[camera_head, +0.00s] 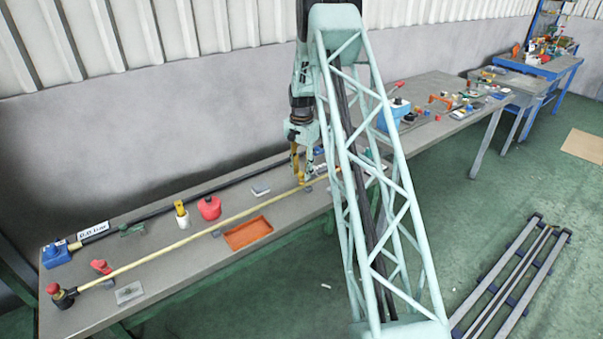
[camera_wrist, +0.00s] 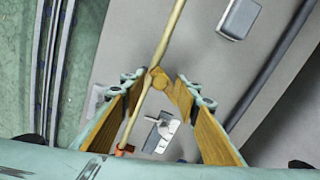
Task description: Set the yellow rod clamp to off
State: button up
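The long pale-yellow rod (camera_head: 190,238) runs lengthwise along the table. In the wrist view, the rod (camera_wrist: 171,38) passes up between my fingers. My gripper (camera_head: 301,178) is low at the rod's right part. In the wrist view, my gripper (camera_wrist: 163,80) has wood-coloured pads converging at the rod, and a gold-brown piece there covers a short stretch of it. I cannot tell whether the pads touch or grip it. A small silver bracket with a lever (camera_wrist: 161,132) lies beside the rod below the fingertips; whether it is the clamp, and its setting, are unclear.
A black rod (camera_head: 165,204) runs along the table's back. An orange tray (camera_head: 248,233), a red container (camera_head: 209,208), a white-and-yellow bottle (camera_head: 182,215) and a grey box (camera_head: 261,190) stand on the table (camera_head: 180,270). A wall is behind; open floor lies in front.

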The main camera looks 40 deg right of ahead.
jog(key=shift+f, duration=0.15)
jog(key=shift+c, duration=0.7)
grip_shut()
